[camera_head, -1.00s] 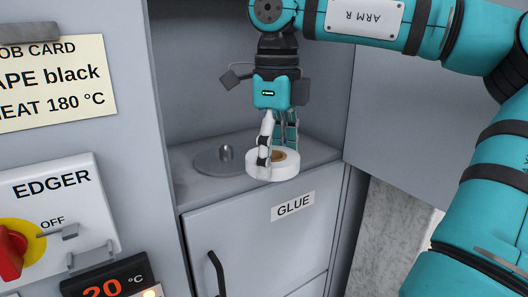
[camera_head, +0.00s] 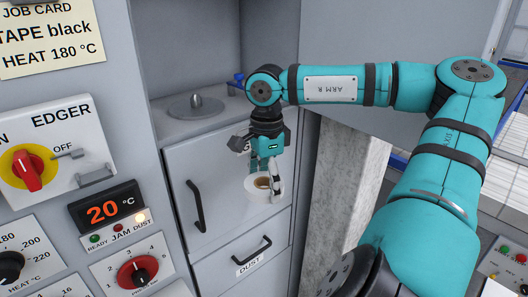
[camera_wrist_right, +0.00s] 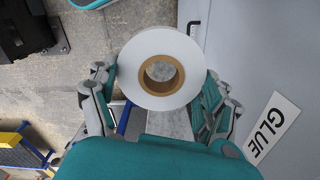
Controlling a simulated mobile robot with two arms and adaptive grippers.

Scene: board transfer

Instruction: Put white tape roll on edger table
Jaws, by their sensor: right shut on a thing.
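My right gripper (camera_head: 266,172) is shut on the white tape roll (camera_head: 254,189). It holds the roll in the air in front of the grey cabinet, below the niche shelf (camera_head: 177,130). In the right wrist view the roll (camera_wrist_right: 137,61) has a brown core, and the gripper's fingers (camera_wrist_right: 158,84) close on its left and right sides. No table that I can surely name as the edger table shows. The edger panel (camera_head: 60,145) is at the left. My left gripper is out of view.
A disc with a metal spindle (camera_head: 193,106) stands empty on the niche shelf. Door handles (camera_head: 195,207) stick out of the cabinet. A pale pillar (camera_head: 345,190) stands to the right. A blue-edged structure (camera_head: 508,165) lies far right, partly behind my arm.

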